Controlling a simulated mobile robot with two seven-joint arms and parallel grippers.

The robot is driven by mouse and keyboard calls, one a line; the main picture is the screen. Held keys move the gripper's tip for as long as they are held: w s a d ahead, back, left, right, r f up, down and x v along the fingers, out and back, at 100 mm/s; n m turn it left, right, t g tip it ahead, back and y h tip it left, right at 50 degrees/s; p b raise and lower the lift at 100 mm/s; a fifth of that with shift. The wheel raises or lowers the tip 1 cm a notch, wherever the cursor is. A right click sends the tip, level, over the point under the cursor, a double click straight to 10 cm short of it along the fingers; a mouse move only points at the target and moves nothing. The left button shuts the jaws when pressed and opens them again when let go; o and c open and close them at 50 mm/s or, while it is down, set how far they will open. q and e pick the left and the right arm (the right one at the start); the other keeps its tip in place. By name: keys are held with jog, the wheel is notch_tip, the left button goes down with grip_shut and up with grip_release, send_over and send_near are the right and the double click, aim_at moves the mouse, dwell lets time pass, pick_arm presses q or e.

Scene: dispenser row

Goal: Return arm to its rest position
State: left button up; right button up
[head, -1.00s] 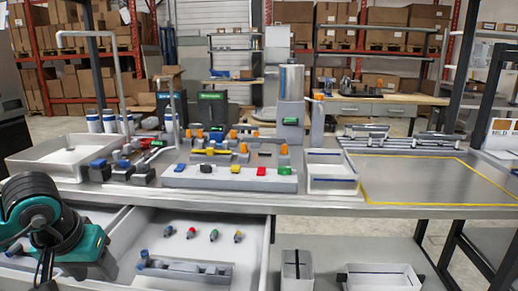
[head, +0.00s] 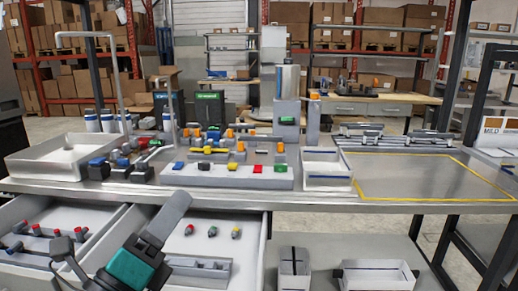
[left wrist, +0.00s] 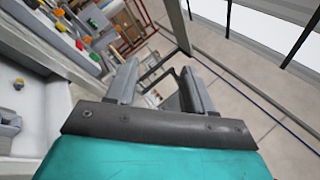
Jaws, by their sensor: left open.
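My left gripper (head: 150,238) is at the lower left of the head view, in front of the open drawers, with its teal body lowest and a grey finger pointing up and right. My right gripper is in neither view.
A workbench (head: 320,202) carries a white tray (head: 20,166), a strip of coloured blocks (head: 225,182) and a yellow-outlined area (head: 430,180). Open drawers (head: 262,240) with small parts lie under its front edge. Two white bins (head: 375,272) stand below right.

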pick_arm(q)
jog(key=s+a+f+n+g+y, duration=0.25)
jog(key=a+f+n+y, duration=0.3)
jog(key=f+n, duration=0.45)
jog(key=s+a+f+n+g+y, duration=0.1)
jog(key=a+f+n+g+y, duration=0.3)
jog(key=f+n+y, duration=0.55)
jog(key=s+d+f+n+g+h, duration=0.1)
jog(key=s+f+n+g+h, duration=0.1)
jog(key=s+f+n+g, duration=0.5)
jog(key=s+d+f+n+g+h, duration=0.1)
jog(key=s+f+n+g+h, duration=0.25)
jog(key=s, duration=0.65)
jog(key=w+d+f+t+h+p, duration=0.1)
jog(key=w+d+f+t+p, duration=0.1)
jog(key=w+f+t+p, duration=0.2)
jog(key=w+t, duration=0.3)
jog(key=w, duration=0.1)
jog(key=shift+d+f+m, duration=0.3)
jog(key=shift+d+m, duration=0.05)
jog(key=shift+m, duration=0.05)
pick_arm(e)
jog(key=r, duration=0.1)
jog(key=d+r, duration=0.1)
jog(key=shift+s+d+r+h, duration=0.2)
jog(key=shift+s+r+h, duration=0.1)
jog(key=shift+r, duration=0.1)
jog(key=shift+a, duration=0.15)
